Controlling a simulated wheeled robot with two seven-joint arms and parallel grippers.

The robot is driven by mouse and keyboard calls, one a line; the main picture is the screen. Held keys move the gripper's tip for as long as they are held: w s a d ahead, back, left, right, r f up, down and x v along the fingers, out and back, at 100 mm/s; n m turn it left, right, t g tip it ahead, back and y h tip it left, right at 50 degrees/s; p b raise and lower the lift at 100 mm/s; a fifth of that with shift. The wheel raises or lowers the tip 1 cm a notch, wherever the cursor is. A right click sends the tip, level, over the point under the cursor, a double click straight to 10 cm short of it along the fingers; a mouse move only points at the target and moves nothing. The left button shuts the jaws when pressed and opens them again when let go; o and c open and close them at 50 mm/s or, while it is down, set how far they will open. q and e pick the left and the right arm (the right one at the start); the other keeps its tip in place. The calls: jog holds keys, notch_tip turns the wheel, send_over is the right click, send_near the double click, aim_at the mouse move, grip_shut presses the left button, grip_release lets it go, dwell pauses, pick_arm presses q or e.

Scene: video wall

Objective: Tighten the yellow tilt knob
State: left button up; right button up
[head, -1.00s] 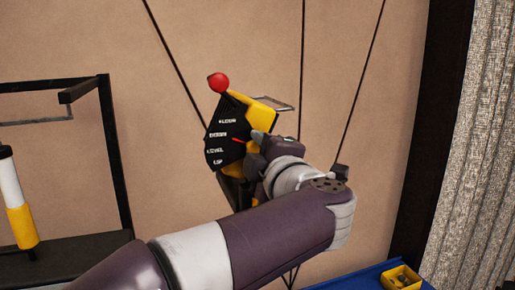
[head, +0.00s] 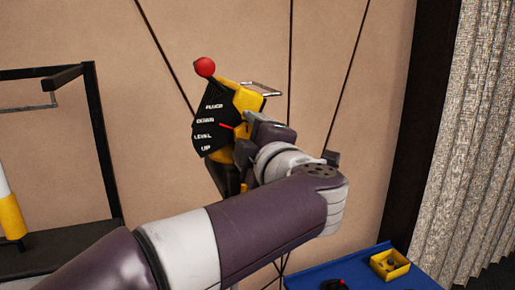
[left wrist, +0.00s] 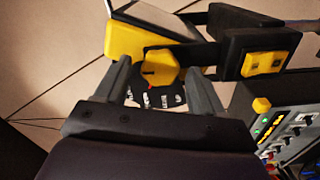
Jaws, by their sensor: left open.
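The yellow tilt knob (left wrist: 161,69) is in the left wrist view, in front of a black bar. My left gripper (left wrist: 162,88) is open, one finger on each side of the knob. I cannot tell whether either finger touches it. In the head view my left gripper (head: 258,138) is at the right edge of the black dial plate (head: 211,127) and mostly hides the knob. The plate has several white labels, DOWN, LEVEL and UP among them. Its red pointer (head: 227,127) lies between DOWN and LEVEL. My right gripper is not in view.
A red ball (head: 205,67) tops the yellow bracket (head: 248,98). Dark cables run along the wall. A black frame (head: 98,150) stands at left. A yellow bin (head: 389,264) sits on a blue surface (head: 345,268). A control panel (left wrist: 285,125) is at right in the left wrist view.

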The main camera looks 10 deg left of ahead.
pick_arm(q)
jog(key=b+v, duration=0.4)
jog(key=v, duration=0.8)
jog(key=shift+b, duration=0.4)
jog(key=shift+d, duration=0.15)
